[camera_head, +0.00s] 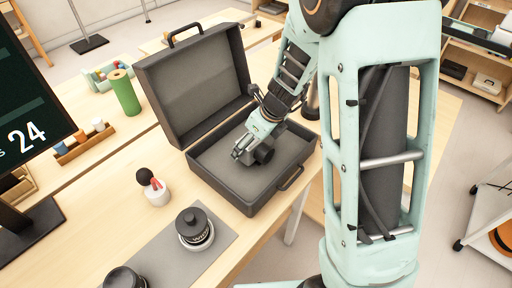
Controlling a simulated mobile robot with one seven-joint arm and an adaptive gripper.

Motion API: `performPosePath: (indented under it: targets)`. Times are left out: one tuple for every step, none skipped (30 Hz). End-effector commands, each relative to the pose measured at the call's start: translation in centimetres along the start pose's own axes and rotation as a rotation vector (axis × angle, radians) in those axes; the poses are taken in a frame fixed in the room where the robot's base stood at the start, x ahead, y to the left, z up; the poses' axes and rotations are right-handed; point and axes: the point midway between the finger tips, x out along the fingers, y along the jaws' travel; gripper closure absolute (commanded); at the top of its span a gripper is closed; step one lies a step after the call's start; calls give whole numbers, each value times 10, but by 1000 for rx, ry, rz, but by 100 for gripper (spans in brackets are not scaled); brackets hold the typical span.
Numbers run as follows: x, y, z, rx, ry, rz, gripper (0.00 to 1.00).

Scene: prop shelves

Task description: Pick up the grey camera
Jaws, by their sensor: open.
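An open dark grey case (211,168) stands on the wooden table with its lid raised at the back. A small dark grey camera (264,153) sits in the case's tray, partly covered by my gripper. My gripper (243,154) is down inside the case, right beside the camera, at its left. The jaws are open. Whether a finger touches the camera cannot be told from this view.
A dark jar (194,226) stands on a grey mat (166,262), with another dark lid at the bottom edge. A small figure (153,187), a green roll (124,92), a wooden rack (84,143) and a screen (28,100) are to the left. The raised lid (196,84) walls off the back.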

Motion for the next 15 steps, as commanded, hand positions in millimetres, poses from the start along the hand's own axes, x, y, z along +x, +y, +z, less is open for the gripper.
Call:
performPosePath:
  targets:
    - [7,0,-1,0,0,1,0]
    - [8,0,0,0,0,1,0]
    - [10,1,0,1,0,1,0]
    - [10,1,0,1,0,1,0]
    - [10,1,0,0,0,1,0]
    - [10,1,0,0,0,1,0]
    - [10,0,0,0,0,1,0]
    - [10,0,0,0,0,1,0]
    - [10,0,0,0,0,1,0]
    - [9,0,0,0,0,1,0]
    - [9,0,0,0,0,1,3]
    - [9,0,0,0,0,1,8]
    - [9,0,0,0,0,1,11]
    - [9,0,0,0,0,1,14]
    - [9,0,0,0,0,1,19]
